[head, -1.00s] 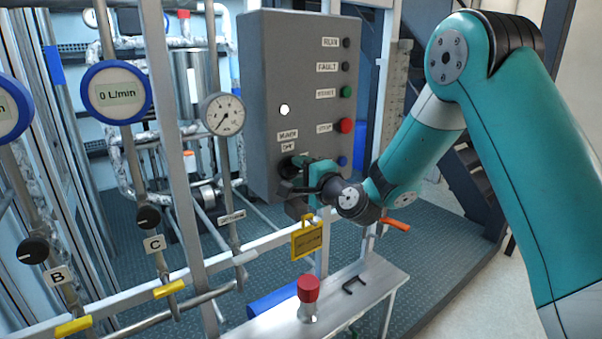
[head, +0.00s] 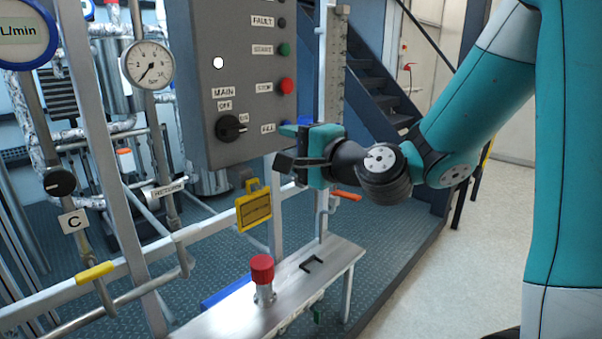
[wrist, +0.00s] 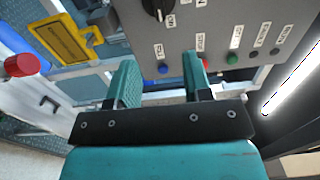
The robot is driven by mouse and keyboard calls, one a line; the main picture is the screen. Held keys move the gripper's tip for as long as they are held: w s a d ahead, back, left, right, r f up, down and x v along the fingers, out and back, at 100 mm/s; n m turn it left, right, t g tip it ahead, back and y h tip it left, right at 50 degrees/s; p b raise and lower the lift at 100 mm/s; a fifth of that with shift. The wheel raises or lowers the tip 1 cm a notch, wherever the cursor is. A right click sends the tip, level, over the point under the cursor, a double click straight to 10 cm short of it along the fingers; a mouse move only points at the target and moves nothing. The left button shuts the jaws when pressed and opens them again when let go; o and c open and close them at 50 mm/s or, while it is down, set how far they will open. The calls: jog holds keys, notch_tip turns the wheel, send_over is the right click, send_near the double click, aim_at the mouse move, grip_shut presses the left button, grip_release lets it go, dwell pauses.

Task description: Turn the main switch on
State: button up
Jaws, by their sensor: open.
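The main switch (head: 231,127) is a round black knob low on the grey control box, with the MAIN, OFF and ON labels around it. Its white mark appears to lie on the ON side. The knob also shows at the top edge of the wrist view (wrist: 154,8), partly cut off. My gripper (head: 286,146) is open and empty, right of the knob and clear of it. In the wrist view, its two fingers (wrist: 160,70) are spread below the box's lower row of buttons.
The control box (head: 200,75) also carries a green START button (head: 284,49), a red STOP button (head: 286,86) and a blue button (wrist: 163,69). A yellow tag (head: 254,210) hangs on the rail below. A red-topped part (head: 262,268) stands on the metal bench.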

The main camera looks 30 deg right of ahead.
jog(key=shift+b+v, duration=1.1)
jog(key=shift+b, duration=0.95)
